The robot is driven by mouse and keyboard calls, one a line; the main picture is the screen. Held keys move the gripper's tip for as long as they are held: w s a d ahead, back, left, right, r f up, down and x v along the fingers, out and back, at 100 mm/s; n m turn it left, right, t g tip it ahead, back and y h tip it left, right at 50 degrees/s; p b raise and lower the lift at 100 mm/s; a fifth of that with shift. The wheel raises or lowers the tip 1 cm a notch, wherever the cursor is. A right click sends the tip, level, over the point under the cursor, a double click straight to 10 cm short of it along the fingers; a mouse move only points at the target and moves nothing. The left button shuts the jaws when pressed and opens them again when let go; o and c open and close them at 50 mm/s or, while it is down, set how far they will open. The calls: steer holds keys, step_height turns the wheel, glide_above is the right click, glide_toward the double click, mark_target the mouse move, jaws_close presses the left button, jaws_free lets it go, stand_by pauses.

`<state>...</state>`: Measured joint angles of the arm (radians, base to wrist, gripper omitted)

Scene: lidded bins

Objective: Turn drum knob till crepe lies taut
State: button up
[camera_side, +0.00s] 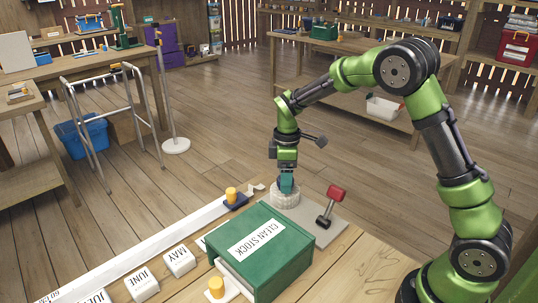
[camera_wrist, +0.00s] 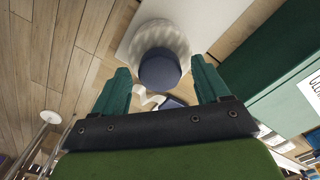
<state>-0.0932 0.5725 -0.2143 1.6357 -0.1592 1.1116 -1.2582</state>
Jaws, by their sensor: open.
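My gripper (camera_side: 287,186) points down over a pale, ribbed round drum (camera_side: 285,198) at the bench's far corner. In the wrist view the drum (camera_wrist: 160,36) carries a dark blue round knob (camera_wrist: 160,72). My gripper's two teal fingers (camera_wrist: 160,65) are open, one toward each side of the knob, with gaps visible. Whether they are level with it I cannot tell. A long white strip (camera_side: 140,255), seemingly the crepe, runs along the bench's far edge. Near the drum is a small curled pale piece (camera_side: 254,188); its link to the drum is unclear.
A green box marked CLEAN STOCK (camera_side: 275,262) stands close in front of the drum. A red-topped lever (camera_side: 335,192) rises right of the drum on a grey plate. A yellow-knobbed dark block (camera_side: 234,198) sits left. White month-labelled blocks (camera_side: 180,261) line the strip.

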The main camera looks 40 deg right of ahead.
steer(key=shift+f, duration=0.7)
steer(key=c, duration=1)
steer(key=shift+c, duration=0.2)
